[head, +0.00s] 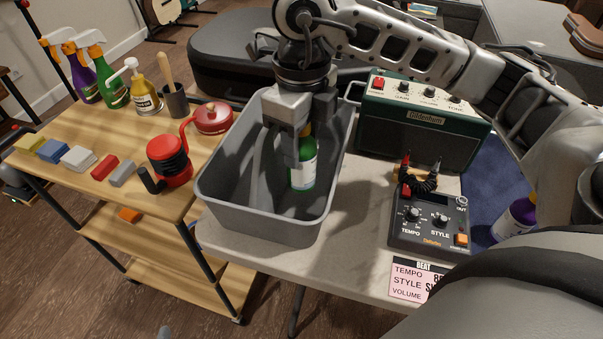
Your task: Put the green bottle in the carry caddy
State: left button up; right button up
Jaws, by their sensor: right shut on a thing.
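The grey carry caddy (258,231) stands on the left end of the pale table. It is an open-topped grey bin. The green bottle (302,173), with a pale label, is upright inside the caddy's opening. My right gripper (301,145) reaches down into the caddy and is shut on the green bottle near its top. The fingers hide part of the bottle's upper end. I cannot tell whether the bottle's base touches the caddy floor. My left gripper is not in view.
A wooden cart (65,188) at left holds spray bottles, a yellow pump bottle (146,95), coloured blocks and red items. A green amplifier (421,128) and a pedal box (431,228) stand right of the caddy. A purple bottle (515,216) is at right. A dark case (236,52) lies behind.

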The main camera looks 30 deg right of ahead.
aim_at(301, 170)
jog(key=shift+f, duration=3.5)
jog(key=shift+f+b, duration=0.2)
jog(key=shift+b, duration=0.15)
jog(key=o, duration=1.1)
jog(key=shift+r, duration=0.1)
jog(key=shift+r+p, duration=0.3)
notch_tip(301, 170, up, 12)
jog(key=shift+f, duration=0.15)
